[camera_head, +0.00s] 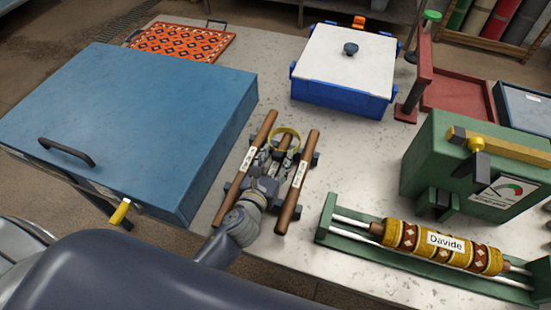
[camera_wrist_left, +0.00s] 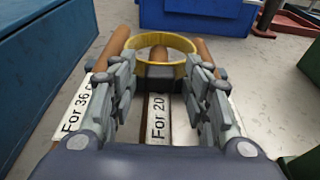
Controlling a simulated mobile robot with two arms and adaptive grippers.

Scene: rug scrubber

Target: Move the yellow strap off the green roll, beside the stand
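The yellow strap (camera_head: 286,138) is a thin ring above the far end of a dark stand (camera_head: 308,160) that carries three wooden rods. In the left wrist view the strap (camera_wrist_left: 160,41) spans between my left gripper's fingertips (camera_wrist_left: 160,62), which touch its two sides. In the head view the left gripper (camera_head: 277,158) is over the stand's middle. The middle rod's end shows through the ring; I cannot tell whether the strap touches it. Several rolls stand at the top right, one a green roll (camera_head: 459,14). My right gripper is not in view.
A large blue case (camera_head: 130,120) is close at left. A blue box with a white lid (camera_head: 345,60) stands behind. A green holder with a patterned roll (camera_head: 440,246) and a green gauge device (camera_head: 440,150) are at right. Bare table lies between the stand and the device.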

